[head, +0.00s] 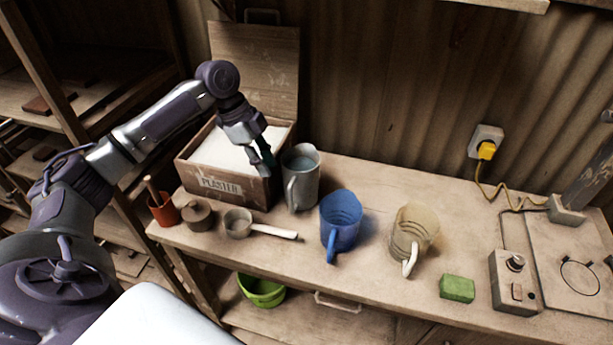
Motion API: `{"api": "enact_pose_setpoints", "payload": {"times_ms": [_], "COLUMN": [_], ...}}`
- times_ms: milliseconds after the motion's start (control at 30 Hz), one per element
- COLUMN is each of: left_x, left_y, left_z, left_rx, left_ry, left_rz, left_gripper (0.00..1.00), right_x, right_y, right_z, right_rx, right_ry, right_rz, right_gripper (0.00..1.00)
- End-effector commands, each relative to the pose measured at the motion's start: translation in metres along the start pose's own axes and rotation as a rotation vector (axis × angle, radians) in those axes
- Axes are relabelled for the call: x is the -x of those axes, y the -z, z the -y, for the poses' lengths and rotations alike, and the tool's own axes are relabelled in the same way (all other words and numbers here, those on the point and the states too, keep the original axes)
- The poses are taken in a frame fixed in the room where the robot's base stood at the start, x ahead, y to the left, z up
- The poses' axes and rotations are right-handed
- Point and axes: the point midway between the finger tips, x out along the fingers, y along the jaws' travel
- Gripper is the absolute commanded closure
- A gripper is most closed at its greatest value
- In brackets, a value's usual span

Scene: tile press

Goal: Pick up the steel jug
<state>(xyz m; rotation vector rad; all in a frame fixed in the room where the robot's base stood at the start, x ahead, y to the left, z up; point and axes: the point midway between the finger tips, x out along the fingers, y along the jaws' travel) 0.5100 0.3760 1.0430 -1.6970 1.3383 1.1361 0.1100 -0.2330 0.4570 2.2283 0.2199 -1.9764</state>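The steel jug (303,168) is a grey, open-topped jug standing upright on the workbench, right of the plaster box. Its handle faces the front left. My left gripper (264,168) points down over the right side of the plaster box, just left of the jug's rim and apart from it. Its fingers are dark and seen at a slant, so I cannot tell how far apart they are. I see nothing held in it. My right gripper is not in view.
The open plaster box (226,185) stands at the left. A white-handled scoop (238,224), a blue jug (341,217) and a clear beige jug (410,232) stand nearby. A green block (457,288) lies further right. Bare bench (350,283) lies in front of the jugs.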

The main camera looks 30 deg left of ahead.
Motion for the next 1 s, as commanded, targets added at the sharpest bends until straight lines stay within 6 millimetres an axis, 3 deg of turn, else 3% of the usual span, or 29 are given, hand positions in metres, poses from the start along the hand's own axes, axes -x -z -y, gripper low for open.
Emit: {"api": "enact_pose_setpoints", "payload": {"times_ms": [333, 533, 700, 833, 1000], "left_x": [-0.064, -0.078, -0.099, -0.119, -0.128], "left_y": [0.001, 0.002, 0.007, 0.006, 0.006], "left_z": [-0.001, -0.001, 0.001, 0.002, 0.002], "left_rx": [0.001, 0.000, 0.000, 0.001, -0.001], "left_ry": [-0.005, -0.003, -0.005, -0.005, -0.001], "left_rz": [0.000, 0.000, -0.001, 0.000, 0.002], "left_gripper": [0.75, 0.75, 0.75, 0.75, 0.75], "right_x": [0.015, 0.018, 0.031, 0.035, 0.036], "right_y": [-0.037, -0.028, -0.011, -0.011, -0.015], "right_z": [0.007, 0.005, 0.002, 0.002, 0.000], "right_rx": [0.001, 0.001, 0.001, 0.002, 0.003], "right_ry": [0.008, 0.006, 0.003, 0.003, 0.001], "right_rz": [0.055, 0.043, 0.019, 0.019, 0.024], "right_gripper": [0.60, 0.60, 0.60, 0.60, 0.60]}}
